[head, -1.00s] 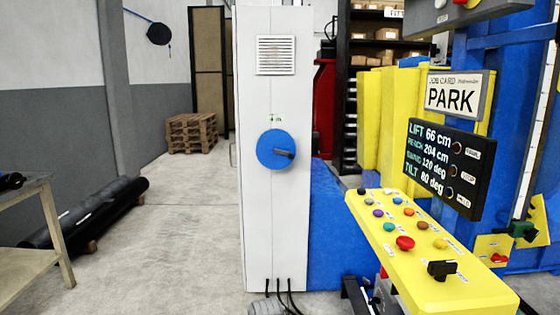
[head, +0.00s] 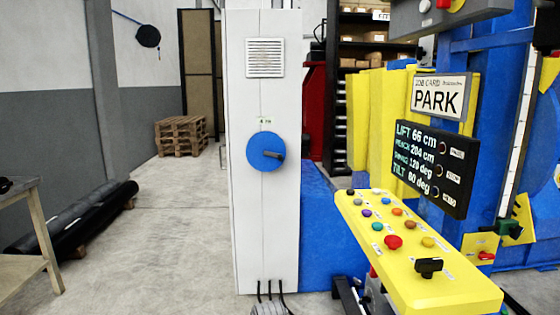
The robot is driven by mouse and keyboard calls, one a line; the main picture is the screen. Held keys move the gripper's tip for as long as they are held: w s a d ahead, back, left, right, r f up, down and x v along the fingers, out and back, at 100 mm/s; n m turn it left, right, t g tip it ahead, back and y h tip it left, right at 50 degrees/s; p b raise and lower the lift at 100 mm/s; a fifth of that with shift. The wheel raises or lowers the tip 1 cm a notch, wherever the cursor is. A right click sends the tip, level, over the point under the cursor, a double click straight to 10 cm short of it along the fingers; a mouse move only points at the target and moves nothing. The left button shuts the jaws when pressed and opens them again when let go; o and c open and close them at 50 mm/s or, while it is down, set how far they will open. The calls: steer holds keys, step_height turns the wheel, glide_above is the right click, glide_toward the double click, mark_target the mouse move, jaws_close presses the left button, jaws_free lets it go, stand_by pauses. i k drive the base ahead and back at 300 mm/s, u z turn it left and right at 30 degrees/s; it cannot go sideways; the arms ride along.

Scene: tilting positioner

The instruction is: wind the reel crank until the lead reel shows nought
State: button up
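A blue round disc (head: 262,144) with a black crank handle (head: 275,155) is on the front of a tall white cabinet (head: 265,220) in the head view. The handle points right and slightly down. A small green-marked readout (head: 265,121) sits just above the disc; it seems to read about 4 m, but it is too small to be sure. My gripper is not in view, and nothing touches the crank.
A yellow button console (head: 440,290) stands right of the cabinet, below a dark display (head: 430,165) and a PARK card (head: 438,97). A blue block (head: 318,230) adjoins the cabinet. Bare floor (head: 170,240) lies left, with a table (head: 30,270) at the edge.

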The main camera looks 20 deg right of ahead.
mark_target(273, 156)
steer(key=z, duration=0.05)
steer(key=i, duration=0.9)
steer(key=u, duration=0.05)
